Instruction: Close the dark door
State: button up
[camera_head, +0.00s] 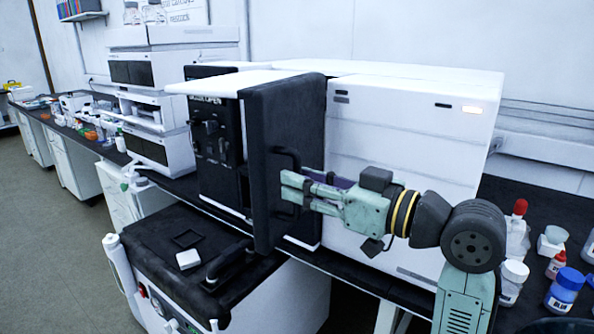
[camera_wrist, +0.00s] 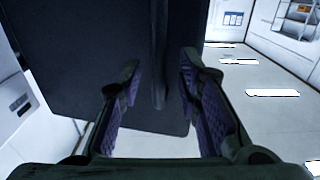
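The dark door (camera_head: 267,130) stands swung open, sticking out from the front of the white instrument (camera_head: 400,135). It fills the upper left of the wrist view (camera_wrist: 85,60). A dark bar handle (camera_wrist: 158,50) runs along the door's face; its top end also shows in the head view (camera_head: 290,155). My gripper (camera_head: 286,188) is at this handle, on the door's right side. In the wrist view my gripper (camera_wrist: 160,72) has its fingers apart, one on each side of the handle, with gaps visible. The handle's lower part is hidden behind the fingers in the head view.
A black control panel (camera_head: 212,130) lies left of the door. A black-topped cabinet (camera_head: 180,245) with a small white block (camera_head: 188,259) stands below in front. Bottles (camera_head: 565,288) crowd the bench at the right. The floor (camera_head: 50,240) at left is clear.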

jog(key=shift+x, duration=1.05)
grip_shut()
